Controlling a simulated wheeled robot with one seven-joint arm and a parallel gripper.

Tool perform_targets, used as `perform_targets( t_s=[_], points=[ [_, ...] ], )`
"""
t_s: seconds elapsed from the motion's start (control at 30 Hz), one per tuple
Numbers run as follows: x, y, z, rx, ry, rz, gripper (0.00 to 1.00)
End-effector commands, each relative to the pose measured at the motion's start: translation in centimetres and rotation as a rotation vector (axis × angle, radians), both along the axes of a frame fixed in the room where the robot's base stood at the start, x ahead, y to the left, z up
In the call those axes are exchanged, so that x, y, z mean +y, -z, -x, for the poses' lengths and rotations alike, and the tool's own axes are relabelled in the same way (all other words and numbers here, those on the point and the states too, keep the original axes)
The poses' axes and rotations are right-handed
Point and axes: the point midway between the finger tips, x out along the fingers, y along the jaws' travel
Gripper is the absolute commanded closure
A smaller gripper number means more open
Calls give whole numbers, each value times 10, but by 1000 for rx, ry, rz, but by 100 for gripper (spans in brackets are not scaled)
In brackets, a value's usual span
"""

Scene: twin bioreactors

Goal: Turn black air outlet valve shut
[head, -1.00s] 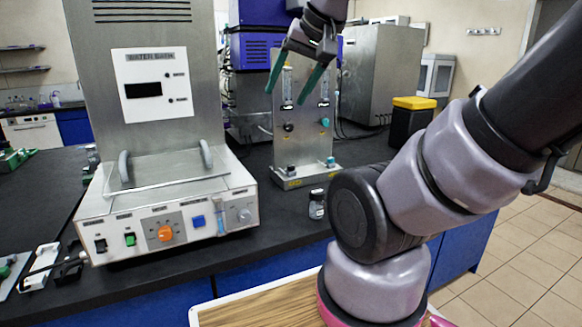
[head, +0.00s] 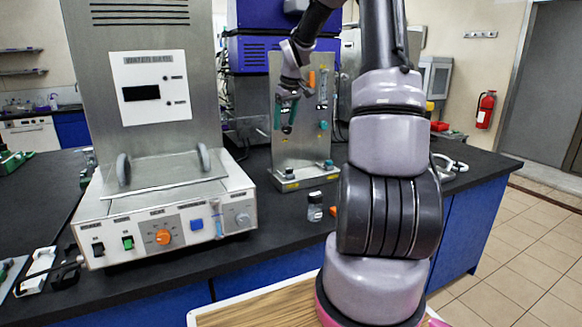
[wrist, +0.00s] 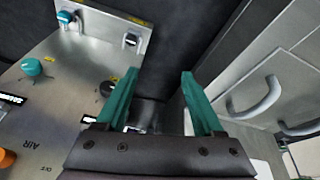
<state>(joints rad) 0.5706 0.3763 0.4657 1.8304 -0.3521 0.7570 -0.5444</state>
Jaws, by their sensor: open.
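The upright metal panel (head: 300,150) stands on the bench and carries black and teal valves. The upper black valve (head: 288,129) shows at my fingertips in the head view. In the wrist view this black knob (wrist: 107,88) is just left of my left finger, partly covered by it. A lower black-and-metal fitting (wrist: 131,40) sits near the panel's foot. I cannot tell which of these is the air outlet. My gripper (head: 285,122) is open and points down in front of the panel. Its teal fingers (wrist: 160,73) hold nothing.
Teal valves (head: 323,125) sit to the right on the panel. The water bath (head: 165,215) stands left of it, its handles (wrist: 255,98) at right in the wrist view. A small jar (head: 315,206) stands on the bench in front.

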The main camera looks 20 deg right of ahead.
Motion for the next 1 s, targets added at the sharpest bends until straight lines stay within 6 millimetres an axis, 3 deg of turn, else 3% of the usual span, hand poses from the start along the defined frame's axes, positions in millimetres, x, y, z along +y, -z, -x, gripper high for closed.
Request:
perform_targets(
  t_s=[0.03, 0.2, 0.4, 0.67, 1.0],
  points=[
    [-15, 22, -15, 8, -19, -18, 31],
    [-56, 77, -54, -6, -95, -58, 31],
    [-87, 116, -75, -32, -138, -89, 31],
    [-91, 138, -84, -39, -149, -97, 31],
    [-81, 197, -106, -37, -147, -97, 31]
  ],
)
